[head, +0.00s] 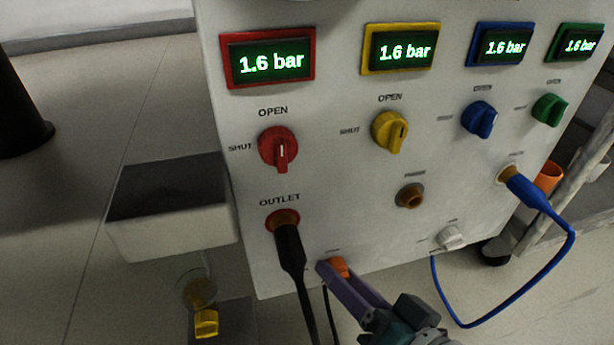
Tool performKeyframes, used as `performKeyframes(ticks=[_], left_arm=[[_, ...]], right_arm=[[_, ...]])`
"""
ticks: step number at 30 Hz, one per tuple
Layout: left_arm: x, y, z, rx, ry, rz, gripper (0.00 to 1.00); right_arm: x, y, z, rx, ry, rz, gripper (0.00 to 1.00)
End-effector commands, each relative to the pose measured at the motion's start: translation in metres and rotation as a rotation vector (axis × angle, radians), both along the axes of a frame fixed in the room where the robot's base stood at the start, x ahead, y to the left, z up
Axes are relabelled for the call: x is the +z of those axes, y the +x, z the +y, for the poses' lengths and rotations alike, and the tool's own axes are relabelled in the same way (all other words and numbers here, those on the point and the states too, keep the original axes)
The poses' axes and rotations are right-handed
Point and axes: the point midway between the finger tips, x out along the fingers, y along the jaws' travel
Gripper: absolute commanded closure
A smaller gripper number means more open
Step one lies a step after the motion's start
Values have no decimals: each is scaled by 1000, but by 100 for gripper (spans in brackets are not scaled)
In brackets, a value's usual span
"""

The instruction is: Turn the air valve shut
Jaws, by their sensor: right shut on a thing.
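A white panel carries a red knob (278,149), a yellow knob (390,132), a blue knob (479,119) and a green knob (549,110), with OPEN and SHUT marks readable at the red and yellow ones. Each has a display above reading 1.6 bar. The red knob's white line stands upright, towards OPEN. I cannot read which knob is for air. My right gripper (337,272) is low on the panel, shut on a small orange part (340,266) below the OUTLET port; its fingers partly hide this part. My left gripper is not in view.
A black hose (291,255) hangs from the red outlet, close left of my right gripper. A blue hose (540,200) loops from the right port. A white fitting (452,237) sits low right.

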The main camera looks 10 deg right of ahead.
Motion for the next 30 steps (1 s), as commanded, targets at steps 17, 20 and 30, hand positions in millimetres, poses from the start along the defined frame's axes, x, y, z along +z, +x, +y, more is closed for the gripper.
performKeyframes(ticks=[17,20,30], left_arm=[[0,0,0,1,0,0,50],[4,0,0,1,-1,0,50],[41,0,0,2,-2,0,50]], right_arm=[[0,0,0,0,0,0,27],[2,-4,-2,0,-1,1,27],[23,-62,-19,0,0,5,27]])
